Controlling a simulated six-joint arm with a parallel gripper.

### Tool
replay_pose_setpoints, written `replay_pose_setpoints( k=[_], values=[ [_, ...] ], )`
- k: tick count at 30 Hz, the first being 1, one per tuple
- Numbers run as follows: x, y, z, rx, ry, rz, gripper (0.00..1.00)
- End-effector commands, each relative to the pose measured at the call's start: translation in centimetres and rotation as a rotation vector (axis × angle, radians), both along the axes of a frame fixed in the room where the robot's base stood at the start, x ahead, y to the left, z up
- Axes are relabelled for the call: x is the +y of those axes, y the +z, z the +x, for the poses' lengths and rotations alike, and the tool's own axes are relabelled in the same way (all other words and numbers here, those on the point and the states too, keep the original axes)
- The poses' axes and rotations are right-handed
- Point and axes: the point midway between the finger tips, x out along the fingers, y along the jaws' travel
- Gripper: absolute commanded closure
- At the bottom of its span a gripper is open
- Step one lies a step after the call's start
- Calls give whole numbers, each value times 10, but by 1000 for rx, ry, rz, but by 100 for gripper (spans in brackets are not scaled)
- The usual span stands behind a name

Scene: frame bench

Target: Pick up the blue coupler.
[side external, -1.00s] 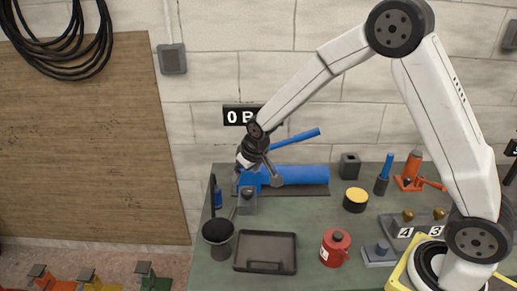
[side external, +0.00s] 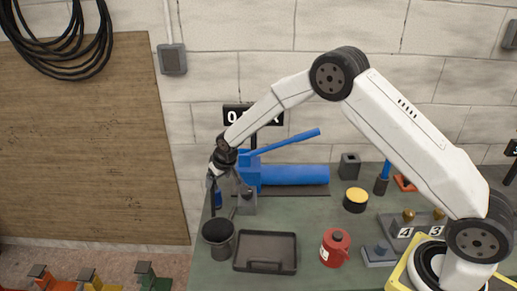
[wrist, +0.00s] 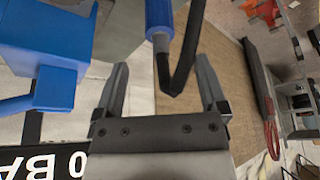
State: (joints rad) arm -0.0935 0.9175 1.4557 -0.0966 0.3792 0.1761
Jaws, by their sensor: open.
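The blue coupler (side external: 218,199) is a small blue cylinder near the bench's left edge, partly behind my gripper in the side view. In the wrist view the coupler (wrist: 159,14) is at the top centre, with a grey collar and a bent black piece, perhaps a hose, at its lower end. My gripper (side external: 226,186) is open and empty, tilted down over the bench's left end. In the wrist view my gripper (wrist: 163,76) has its two fingers apart, pointing toward the coupler, which lies beyond and between the tips. I cannot tell the exact gap.
A blue pump (side external: 295,175) with a raised handle stands to the right of my gripper; its body (wrist: 45,35) fills the wrist view's upper left. A dark cup (side external: 218,240), a black tray (side external: 265,265) and a red can (side external: 335,247) stand in front.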

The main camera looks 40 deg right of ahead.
Motion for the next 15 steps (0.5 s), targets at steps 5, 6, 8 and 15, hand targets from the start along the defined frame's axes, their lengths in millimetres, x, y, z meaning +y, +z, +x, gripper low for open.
replay_pose_setpoints(
  k=[5,6,8,15],
  values=[
    [0,-11,4,0,0,0,8],
    [0,-12,5,-1,0,0,8],
    [0,-12,5,-1,0,0,8],
    [0,-15,6,0,0,0,8]
  ],
)
